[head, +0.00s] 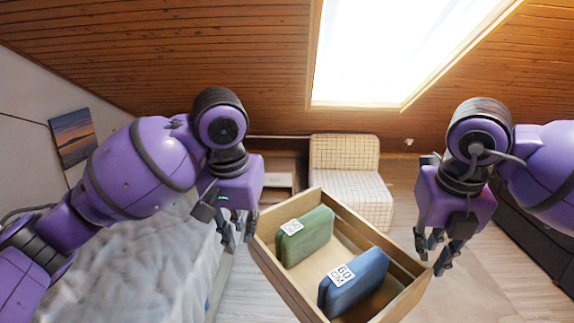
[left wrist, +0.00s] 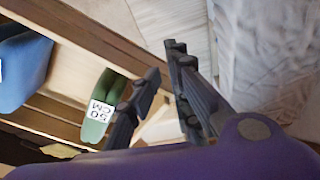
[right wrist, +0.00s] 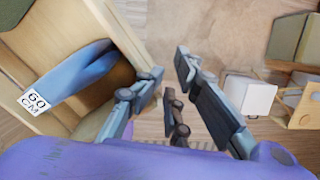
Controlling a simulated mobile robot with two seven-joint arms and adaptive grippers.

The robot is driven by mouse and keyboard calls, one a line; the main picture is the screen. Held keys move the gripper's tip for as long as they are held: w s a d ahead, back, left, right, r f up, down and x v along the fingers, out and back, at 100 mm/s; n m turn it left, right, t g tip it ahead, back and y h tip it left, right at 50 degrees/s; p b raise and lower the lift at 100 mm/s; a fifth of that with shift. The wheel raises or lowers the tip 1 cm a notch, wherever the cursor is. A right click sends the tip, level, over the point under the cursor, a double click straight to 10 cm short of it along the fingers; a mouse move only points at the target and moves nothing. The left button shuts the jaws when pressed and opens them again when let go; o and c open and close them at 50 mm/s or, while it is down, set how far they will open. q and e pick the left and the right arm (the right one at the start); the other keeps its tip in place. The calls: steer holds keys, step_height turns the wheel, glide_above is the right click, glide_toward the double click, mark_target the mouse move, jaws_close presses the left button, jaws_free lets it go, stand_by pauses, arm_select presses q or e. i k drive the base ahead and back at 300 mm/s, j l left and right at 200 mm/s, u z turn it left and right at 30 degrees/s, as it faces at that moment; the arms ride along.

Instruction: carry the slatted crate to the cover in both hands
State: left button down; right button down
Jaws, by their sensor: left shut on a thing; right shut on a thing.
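The slatted crate (head: 375,236) is a pale wooden box, held in front of me between my two grippers. It looks turned askew in the head view. My left gripper (head: 233,242) is shut on its left side, and my right gripper (head: 432,258) is shut on its right side. Inside lie a green block (head: 308,238) labelled 50 CM and a blue block (head: 360,283) labelled 60 CM. A pale rumpled cover (head: 150,262) lies on the bed at the left. The exact contact of the fingers on the crate is hard to see.
A checkered chair (head: 345,175) and a low cabinet (head: 276,180) stand at the back. A dark piece of furniture (head: 535,232) is at the right. The right wrist view shows a white box (right wrist: 249,95) on the floor. Bare wooden floor lies right of the crate.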

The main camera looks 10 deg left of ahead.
mark_target(185, 219)
steer(key=i+u, duration=0.2)
steer(key=i, duration=0.6)
steer(key=i+l, duration=0.1)
steer(key=i, duration=1.45)
steer(key=u, duration=1.55)
steer(key=i+l, duration=0.05)
